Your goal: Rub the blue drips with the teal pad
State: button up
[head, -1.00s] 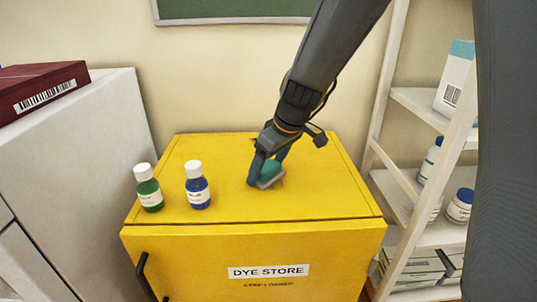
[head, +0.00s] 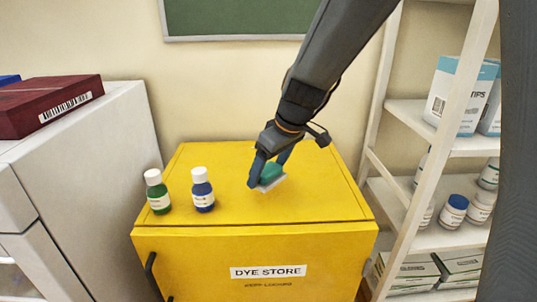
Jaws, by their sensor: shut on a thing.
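My gripper (head: 267,172) is shut on the teal pad (head: 270,173), low over the top of the yellow dye store cabinet (head: 320,200). The pad's pale underside shows at its lower right edge. I cannot tell whether it touches the cabinet top. No blue drips can be made out on the yellow surface; any under the pad or gripper are hidden.
A green bottle (head: 157,192) and a blue bottle (head: 202,190), both white-capped, stand upright on the cabinet top, left of the pad. A white shelf rack (head: 385,190) with boxes and bottles stands at the right. A white unit (head: 120,150) bearing a dark red box (head: 45,105) stands at the left.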

jog(key=shift+r+p, duration=0.9)
jog(key=shift+r, duration=0.85)
jog(key=shift+w+d, duration=0.1)
